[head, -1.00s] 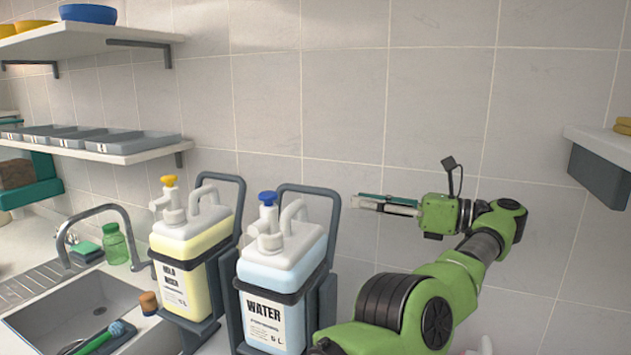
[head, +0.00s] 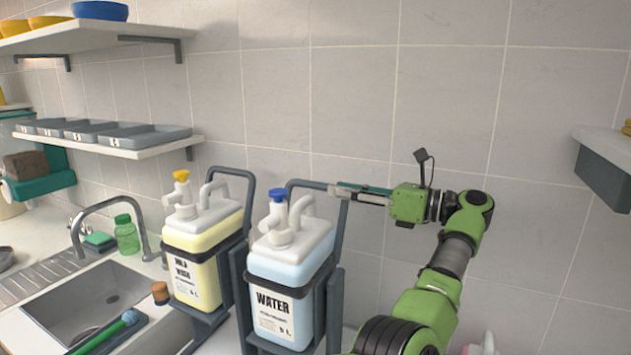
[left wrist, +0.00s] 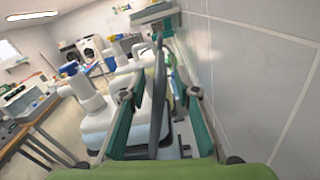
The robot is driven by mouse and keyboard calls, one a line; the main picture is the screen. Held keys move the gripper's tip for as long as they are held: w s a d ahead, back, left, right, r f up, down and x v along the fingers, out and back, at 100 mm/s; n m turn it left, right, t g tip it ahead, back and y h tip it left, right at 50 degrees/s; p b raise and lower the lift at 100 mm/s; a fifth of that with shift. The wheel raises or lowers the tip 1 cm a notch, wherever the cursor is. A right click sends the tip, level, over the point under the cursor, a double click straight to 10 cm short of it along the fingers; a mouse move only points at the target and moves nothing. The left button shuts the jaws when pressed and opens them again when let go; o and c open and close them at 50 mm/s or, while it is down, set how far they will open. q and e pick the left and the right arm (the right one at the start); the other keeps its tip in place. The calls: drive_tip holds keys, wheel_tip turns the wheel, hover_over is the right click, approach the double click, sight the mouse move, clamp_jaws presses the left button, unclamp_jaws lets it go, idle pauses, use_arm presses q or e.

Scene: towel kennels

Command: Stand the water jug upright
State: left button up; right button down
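The water jug (head: 290,268) is a white and pale-blue container with a blue cap and a "WATER" label. It sits in a dark cradle (head: 334,300) with a tall looped handle; I cannot tell whether it leans slightly. My left gripper (head: 340,192) is level with the top of that handle, its fingers overlapping the handle's right side. In the left wrist view, the fingers of my left gripper (left wrist: 162,98) are apart, with the dark handle bar (left wrist: 158,100) showing between them. Contact cannot be seen. My right gripper is not in view.
A yellow jug (head: 203,240) stands in a similar cradle just left of the water jug. Further left are the sink (head: 100,290), a faucet (head: 105,205) and a green bottle (head: 126,235). The tiled wall (head: 400,100) is close behind. A wall shelf (head: 600,160) is at right.

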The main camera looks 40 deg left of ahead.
sight(301, 183)
use_arm(q)
drive_tip(key=p+x, duration=0.2)
drive_tip(key=x, duration=0.4)
drive_tip(key=shift+r, duration=0.1)
drive_tip(key=shift+s+a+p, duration=0.1)
drive_tip(key=shift+a+p, duration=0.2)
drive_tip(key=shift+a, duration=0.2)
clamp_jaws()
